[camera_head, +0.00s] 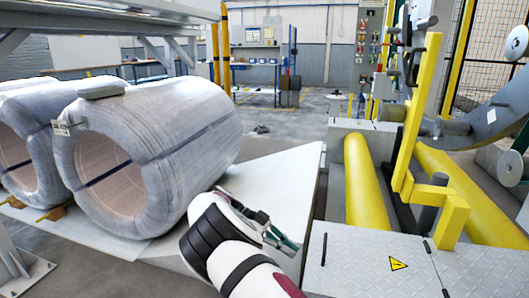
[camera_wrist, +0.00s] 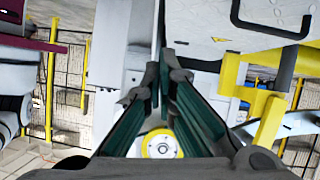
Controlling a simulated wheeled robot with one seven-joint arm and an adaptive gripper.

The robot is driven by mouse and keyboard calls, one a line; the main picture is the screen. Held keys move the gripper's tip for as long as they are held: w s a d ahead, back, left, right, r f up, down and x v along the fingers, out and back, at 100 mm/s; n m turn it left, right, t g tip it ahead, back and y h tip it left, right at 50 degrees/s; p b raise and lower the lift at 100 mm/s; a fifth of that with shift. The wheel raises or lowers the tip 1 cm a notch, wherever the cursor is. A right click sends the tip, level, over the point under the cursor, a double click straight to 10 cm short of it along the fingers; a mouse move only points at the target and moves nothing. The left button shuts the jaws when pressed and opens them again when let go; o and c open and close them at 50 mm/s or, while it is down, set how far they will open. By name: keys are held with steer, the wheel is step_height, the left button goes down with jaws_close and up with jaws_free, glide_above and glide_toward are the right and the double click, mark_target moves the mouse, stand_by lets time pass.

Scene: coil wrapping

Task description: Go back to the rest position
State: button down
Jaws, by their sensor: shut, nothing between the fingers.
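My gripper (camera_head: 280,240) is at the end of my arm, low in the middle of the head view, in front of a pale sloped ramp. In the wrist view my gripper (camera_wrist: 163,62) shows its two green-lined fingers coming together at the tips. It is shut with nothing held. A large wrapped coil (camera_head: 185,125) lies on its side to the left of my gripper, apart from it. A second wrapped coil (camera_head: 22,150) is at the far left edge, partly cut off.
Yellow rollers (camera_head: 365,180) and a yellow upright frame (camera_head: 415,120) stand right of my gripper. A grey metal plate with a warning sign (camera_head: 398,263) lies at the lower right. A pale ramp (camera_head: 270,185) is behind my gripper. Open floor shows farther back.

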steer(key=s+d+r+n+y, duration=0.5)
steer(key=s+r, duration=0.3)
steer(key=r, duration=0.3)
steer(key=s+d+r+n+y, duration=0.5)
steer(key=s+r, duration=0.3)
steer(key=r, duration=0.3)
steer(key=s+d+r+n+t+y, duration=0.1)
steer(key=s+r+n, duration=0.1)
steer(key=s, duration=0.5)
steer(key=s+d+r+n+t+y, duration=0.1)
steer(key=s+d+r+n+t, duration=0.15)
steer(key=s, duration=0.55)
steer(key=s+a+f+n+t, duration=0.1)
steer(key=s+f+n, duration=0.15)
steer(key=s, duration=0.35)
steer(key=s+a+f+n+t, duration=0.1)
steer(key=s+f+n, duration=0.15)
steer(key=s, duration=0.25)
step_height(320, 180, up, 33)
steer(key=n+t+p, duration=0.1)
steer(key=t+p, duration=0.2)
steer(key=p, duration=2.8)
steer(key=shift+s+d+t, duration=0.35)
steer(key=shift+d, duration=0.1)
steer(key=shift+r, duration=0.1)
